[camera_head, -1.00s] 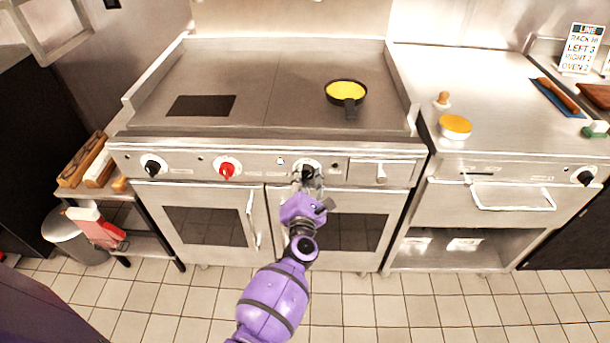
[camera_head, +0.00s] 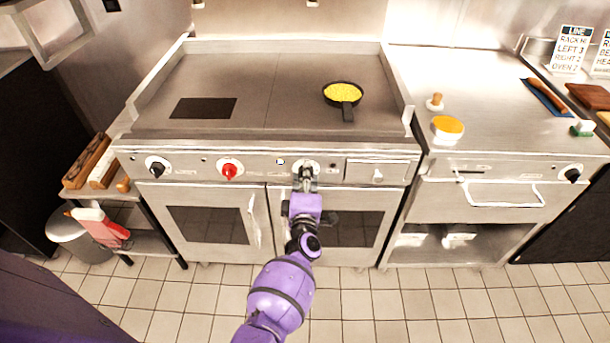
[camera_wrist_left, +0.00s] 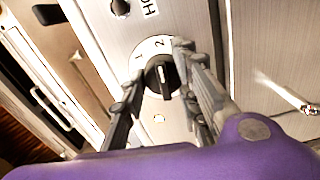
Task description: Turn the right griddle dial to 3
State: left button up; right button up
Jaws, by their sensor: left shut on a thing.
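The right griddle dial (camera_head: 306,166) is a black knob on a white numbered plate, on the front panel of the griddle (camera_head: 330,140). In the left wrist view the dial (camera_wrist_left: 161,78) shows a pale pointer line, with the numbers 1 and 2 readable beside it. The right finger covers part of the plate, so I cannot tell the exact setting. My left gripper (camera_head: 305,180) reaches up to the dial from below. In the left wrist view its fingers (camera_wrist_left: 154,82) are shut on the knob from both sides. My right gripper is not in view.
A red dial (camera_head: 229,170) and another black dial (camera_head: 157,167) are further left on the panel. A black pan (camera_head: 343,93) with yellow food sits on the griddle. Oven doors with handles (camera_head: 252,222) are below. An orange-topped white container (camera_head: 447,128) stands on the right counter.

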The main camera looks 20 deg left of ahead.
pick_arm(q)
jog(key=m, duration=0.2)
jog(key=r+m, duration=0.1)
jog(key=m+p, duration=0.1)
jog(key=m, duration=0.1)
jog(key=shift+w+r+m, duration=0.2)
jog(key=shift+w+m, duration=0.05)
jog(key=shift+m, duration=0.05)
jog(key=m, duration=0.5)
jog(key=shift+d+f, duration=0.1)
jog(key=shift+d, duration=0.15)
jog(key=shift+m, duration=0.3)
jog(key=shift+d+f, duration=0.1)
jog(key=o, duration=1)
jog(key=shift+d, duration=0.1)
jog(key=shift+f, duration=0.25)
